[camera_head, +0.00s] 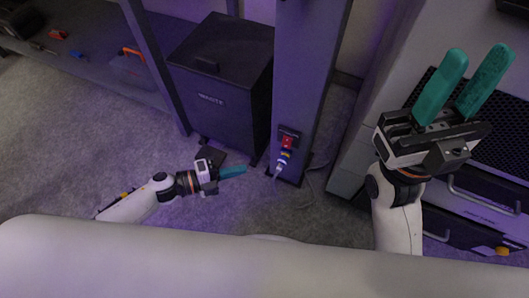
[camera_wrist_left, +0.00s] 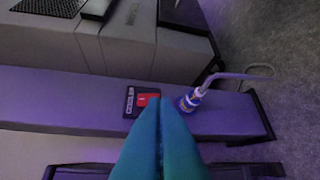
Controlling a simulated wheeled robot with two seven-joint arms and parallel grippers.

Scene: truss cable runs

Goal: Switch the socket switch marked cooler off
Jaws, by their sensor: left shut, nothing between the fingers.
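The socket plate (camera_head: 289,133) is dark and sits low on a grey-purple post. It carries a red switch (camera_head: 287,143), with a blue and white plug (camera_head: 283,160) below it. In the left wrist view the plate (camera_wrist_left: 130,103) has a label that seems to read COOLER, beside the red switch (camera_wrist_left: 148,99). The plug (camera_wrist_left: 190,101) is to its right. My left gripper (camera_head: 244,169) is shut and empty, left of the post. In its wrist view the teal fingers (camera_wrist_left: 160,105) overlap the switch's edge; contact cannot be told. My right gripper (camera_head: 477,54) is open and empty.
A grey cable (camera_wrist_left: 225,76) runs from the plug to the floor. A grey cabinet with drawers (camera_head: 470,190) stands at the right. Carpet (camera_head: 60,160) is clear at the left.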

